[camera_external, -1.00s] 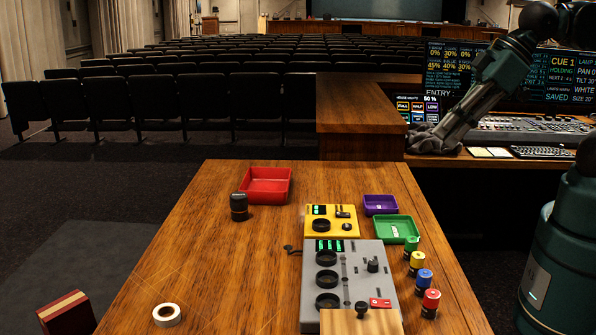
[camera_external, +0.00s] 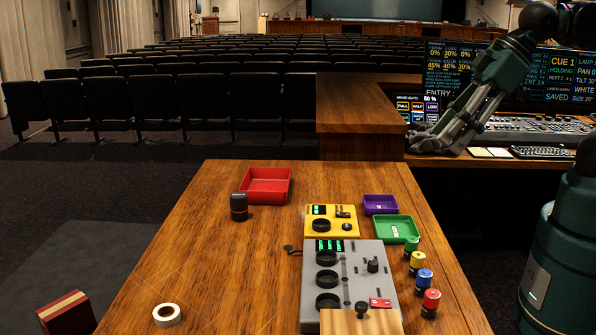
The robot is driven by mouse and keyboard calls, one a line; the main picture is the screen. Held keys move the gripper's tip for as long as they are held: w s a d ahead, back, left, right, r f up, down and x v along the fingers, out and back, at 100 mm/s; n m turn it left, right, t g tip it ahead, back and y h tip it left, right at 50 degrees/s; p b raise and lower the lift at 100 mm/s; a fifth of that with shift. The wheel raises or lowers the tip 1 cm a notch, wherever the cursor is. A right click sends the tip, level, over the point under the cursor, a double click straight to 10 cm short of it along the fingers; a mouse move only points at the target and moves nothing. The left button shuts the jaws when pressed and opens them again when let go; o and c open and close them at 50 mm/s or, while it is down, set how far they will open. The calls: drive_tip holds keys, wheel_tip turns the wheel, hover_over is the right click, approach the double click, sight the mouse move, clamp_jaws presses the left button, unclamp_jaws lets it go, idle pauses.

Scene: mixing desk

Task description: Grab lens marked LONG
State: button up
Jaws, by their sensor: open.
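A black cylinder that looks like a lens (camera_external: 239,207) stands upright on the wooden table, just left of the red tray. Any marking on it is too small to read, so I cannot tell whether it says LONG. My gripper (camera_external: 420,142) is at the upper right, beyond the table and in front of the console screens. It is open, appears empty, and is well apart from the black cylinder.
A red tray (camera_external: 267,185), purple tray (camera_external: 380,205) and green tray (camera_external: 398,228) sit on the table (camera_external: 215,275). A yellow box (camera_external: 331,220) and grey mixer (camera_external: 347,285) fill its middle right. Several coloured cylinders (camera_external: 425,280) line the right edge. A tape roll (camera_external: 167,314) lies front left.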

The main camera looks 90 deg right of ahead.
drive_tip(key=shift+w, duration=0.1)
drive_tip(key=m+g+h, duration=0.3)
drive_tip(key=m+g, duration=0.1)
drive_tip(key=m, duration=0.5)
hover_over(240, 197)
drive_tip(key=s+a, duration=0.7)
drive_tip(key=s, duration=0.4)
wheel_tip(240, 197, down, 9)
drive_tip(key=w+d+f, duration=0.1)
drive_tip(key=w+f, duration=0.2)
drive_tip(key=f, duration=0.1)
drive_tip(key=w+d+f+m, duration=0.1)
drive_tip(key=w+d+f, duration=0.1)
drive_tip(key=w+f, duration=0.1)
drive_tip(key=w+d+f+m, duration=0.1)
drive_tip(key=w+d+f, duration=0.1)
drive_tip(key=f, duration=0.3)
drive_tip(key=shift+w+d+f+g+h, duration=0.1)
drive_tip(key=shift+w+f+g+h, duration=0.1)
drive_tip(key=shift+w, duration=0.2)
drive_tip(key=shift+w+f+g+h, duration=0.1)
drive_tip(key=shift+w+f+g, duration=0.1)
drive_tip(key=shift+w, duration=0.2)
drive_tip(key=shift+w+d+f+m, duration=0.2)
drive_tip(key=shift+w+f+m, duration=0.1)
drive_tip(key=shift+f, duration=0.15)
